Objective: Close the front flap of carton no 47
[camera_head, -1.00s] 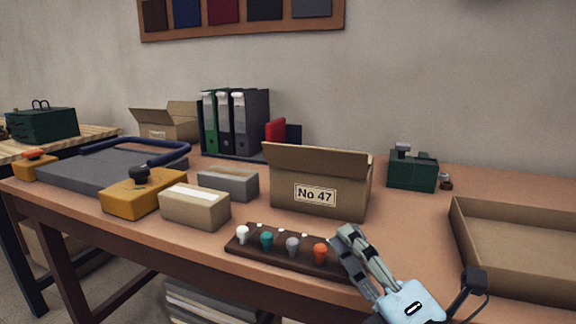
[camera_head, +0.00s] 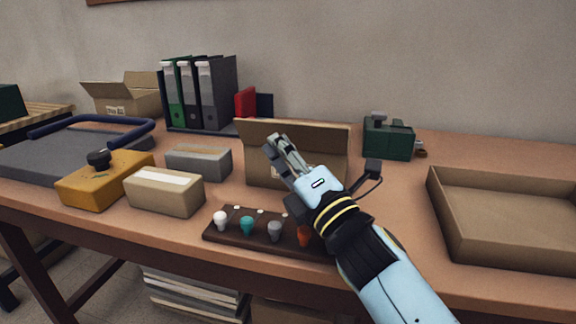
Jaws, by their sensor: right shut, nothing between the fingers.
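My right gripper (camera_head: 277,142) is shut and empty. It is in front of the carton, and its fingers overlap the left half of the flap in the picture. I cannot tell whether they touch it. The gripper and wrist hide most of the carton's label. My left gripper is not in view.
A dark rack with coloured knobs (camera_head: 262,234) lies in front of the carton, under my right arm. A tan box (camera_head: 165,195) and a grey box (camera_head: 198,163) stand to the left. An open shallow tray (camera_head: 500,252) lies at right. A green device (camera_head: 388,141) stands behind.

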